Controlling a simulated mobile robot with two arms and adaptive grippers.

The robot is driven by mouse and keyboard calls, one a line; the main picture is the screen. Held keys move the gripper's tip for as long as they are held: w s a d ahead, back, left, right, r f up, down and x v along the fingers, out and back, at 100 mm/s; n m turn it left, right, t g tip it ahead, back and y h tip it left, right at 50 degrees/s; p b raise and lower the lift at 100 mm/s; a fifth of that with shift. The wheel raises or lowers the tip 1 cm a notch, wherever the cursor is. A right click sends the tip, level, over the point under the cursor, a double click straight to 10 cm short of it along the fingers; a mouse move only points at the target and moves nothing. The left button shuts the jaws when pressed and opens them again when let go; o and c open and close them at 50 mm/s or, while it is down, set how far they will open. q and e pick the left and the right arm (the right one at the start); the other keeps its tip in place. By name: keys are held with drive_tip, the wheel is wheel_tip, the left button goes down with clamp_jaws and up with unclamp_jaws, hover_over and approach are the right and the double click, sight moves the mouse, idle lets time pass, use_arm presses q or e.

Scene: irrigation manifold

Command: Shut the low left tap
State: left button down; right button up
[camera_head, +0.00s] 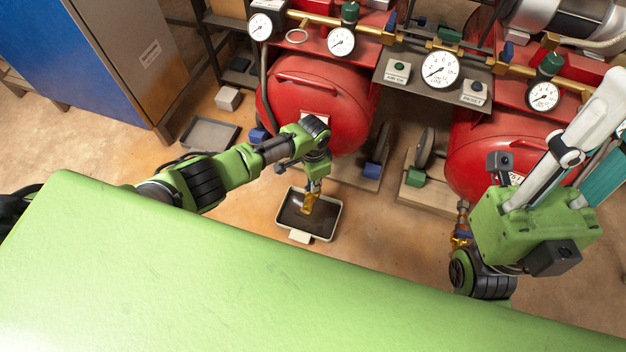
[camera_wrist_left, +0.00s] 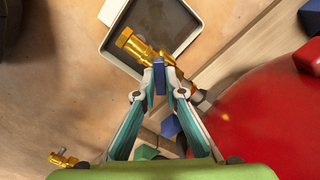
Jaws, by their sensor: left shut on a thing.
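The low left tap is a brass fitting (camera_head: 308,204) low in front of the left red tank, seen above a shallow tray. In the left wrist view its brass body (camera_wrist_left: 136,46) points up and left, with a blue handle (camera_wrist_left: 159,76) beside it. My left gripper (camera_head: 314,186) reaches down to the tap. In the left wrist view its fingertips (camera_wrist_left: 159,66) are closed on the blue handle from both sides. My right gripper (camera_head: 596,140) is at the right edge, pointing up and right, with its fingertips not clearly visible.
The tray (camera_head: 323,236) lies on the floor below the tap. The left red tank (camera_head: 345,110) stands right behind my left gripper; another red tank (camera_head: 475,150) is to the right. Gauges and brass pipes run above. A green surface (camera_head: 200,280) fills the foreground.

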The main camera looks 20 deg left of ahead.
use_arm(q)
drive_tip(key=m, duration=0.4)
drive_tip(key=shift+m+p, duration=0.3)
drive_tip(key=m, duration=0.4)
drive_tip(key=shift+d, duration=0.1)
drive_tip(key=shift+m, duration=0.3)
drive_tip(key=c, duration=2.1)
unclamp_jaws()
drive_tip(key=shift+r, duration=0.1)
wheel_tip(320, 180, up, 12)
